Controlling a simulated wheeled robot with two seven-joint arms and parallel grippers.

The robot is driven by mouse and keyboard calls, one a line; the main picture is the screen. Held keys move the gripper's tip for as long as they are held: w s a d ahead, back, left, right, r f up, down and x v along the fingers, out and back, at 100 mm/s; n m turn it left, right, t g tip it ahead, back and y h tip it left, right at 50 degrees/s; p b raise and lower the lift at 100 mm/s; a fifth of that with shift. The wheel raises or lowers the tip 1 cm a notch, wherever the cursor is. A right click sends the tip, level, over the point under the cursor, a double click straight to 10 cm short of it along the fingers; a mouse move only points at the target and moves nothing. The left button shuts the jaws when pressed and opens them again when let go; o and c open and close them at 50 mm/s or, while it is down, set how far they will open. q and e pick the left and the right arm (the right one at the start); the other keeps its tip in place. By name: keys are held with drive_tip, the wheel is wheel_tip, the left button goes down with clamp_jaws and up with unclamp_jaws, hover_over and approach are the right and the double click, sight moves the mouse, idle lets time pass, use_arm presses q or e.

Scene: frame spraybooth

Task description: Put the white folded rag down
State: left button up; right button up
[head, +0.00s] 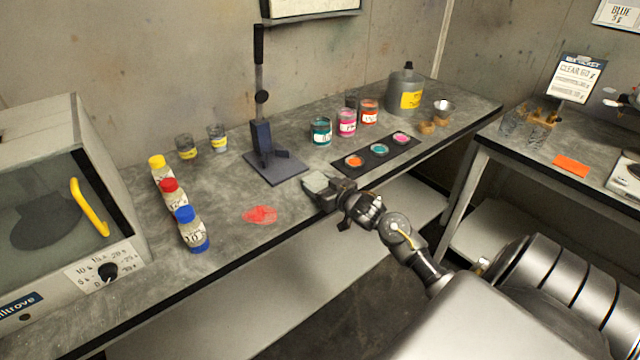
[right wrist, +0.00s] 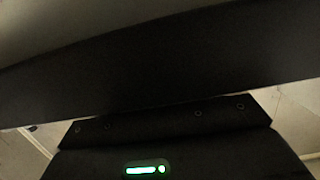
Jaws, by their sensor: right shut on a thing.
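My right gripper (head: 328,192) is at the front edge of the long bench, shut on a pale grey-white folded rag (head: 316,182). The rag shows just beyond the fingers, low over the bench top (head: 225,255) or touching it; I cannot tell which. It lies between the dark press stand (head: 275,168) and the dark strip of paint discs (head: 377,151). In the right wrist view a dark band and a pale blurred surface fill most of the picture, and the fingertips are hidden. My left gripper is not in view.
A red paint smear (head: 260,215) marks the bench to the left. Paint jars (head: 346,122) and a grey can (head: 405,90) stand behind. Bare bench lies around the smear.

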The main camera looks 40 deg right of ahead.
drive_tip(key=shift+f, duration=0.15)
drive_tip(key=o, duration=1)
drive_tip(key=shift+s, duration=0.15)
drive_tip(key=s, duration=0.4)
drive_tip(key=s+r, duration=0.1)
drive_tip(key=s, duration=0.2)
drive_tip(key=s+r, duration=0.1)
drive_tip(key=s, duration=0.3)
drive_tip(key=shift+s+a+r+b, duration=0.15)
drive_tip(key=shift+s+r+b, duration=0.05)
drive_tip(key=shift+s+b, duration=0.15)
